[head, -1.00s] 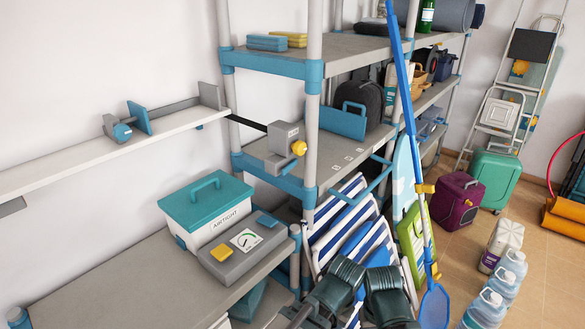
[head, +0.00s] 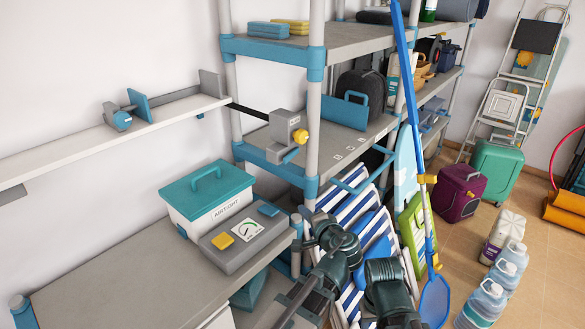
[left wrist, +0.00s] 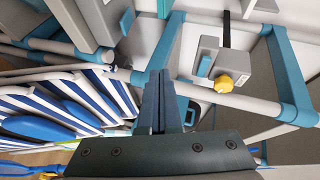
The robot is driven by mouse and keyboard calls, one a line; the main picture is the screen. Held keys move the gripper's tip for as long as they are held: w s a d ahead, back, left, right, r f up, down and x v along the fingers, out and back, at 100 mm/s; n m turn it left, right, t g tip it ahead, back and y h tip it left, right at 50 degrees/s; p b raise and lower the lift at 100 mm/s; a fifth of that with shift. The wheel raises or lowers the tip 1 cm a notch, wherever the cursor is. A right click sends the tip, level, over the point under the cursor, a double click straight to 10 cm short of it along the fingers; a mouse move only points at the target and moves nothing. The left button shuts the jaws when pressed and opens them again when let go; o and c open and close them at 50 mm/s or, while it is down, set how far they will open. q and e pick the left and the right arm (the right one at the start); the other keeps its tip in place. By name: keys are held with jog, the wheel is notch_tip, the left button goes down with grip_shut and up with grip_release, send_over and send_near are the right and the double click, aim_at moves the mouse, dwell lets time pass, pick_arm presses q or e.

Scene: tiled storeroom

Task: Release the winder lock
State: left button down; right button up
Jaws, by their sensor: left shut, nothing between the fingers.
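The winder (head: 287,128) is a grey box on the middle shelf near the front post, with a black strap running left from it. It has a yellow knob (head: 300,136) and a small blue piece (head: 291,154) low on its side, which I take to be the lock. In the left wrist view the winder (left wrist: 230,60) is upper right, with its yellow knob (left wrist: 222,82) and blue piece (left wrist: 205,66). My left gripper (head: 306,212) is below the winder, near the shelf post; its fingers (left wrist: 160,75) are shut and empty, apart from it. My right gripper is not in view.
Below the shelf stand striped folding chairs (head: 343,212) and a blue net pole (head: 412,90). A bench at left holds a grey gauge box (head: 240,240) and a teal-lidded bin (head: 207,190).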

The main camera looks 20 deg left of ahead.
pick_arm(q)
jog(key=w+d+r+m+t, duration=0.1)
jog(key=w+r+m+t, duration=0.2)
jog(key=r, duration=0.3)
jog(key=shift+w+d+m+t, duration=0.3)
jog(key=shift+m+t, duration=0.1)
jog(key=shift+t, duration=0.1)
send_near(289, 159)
jog(key=w, duration=0.5)
jog(key=a, duration=0.3)
jog(key=shift+f, duration=0.1)
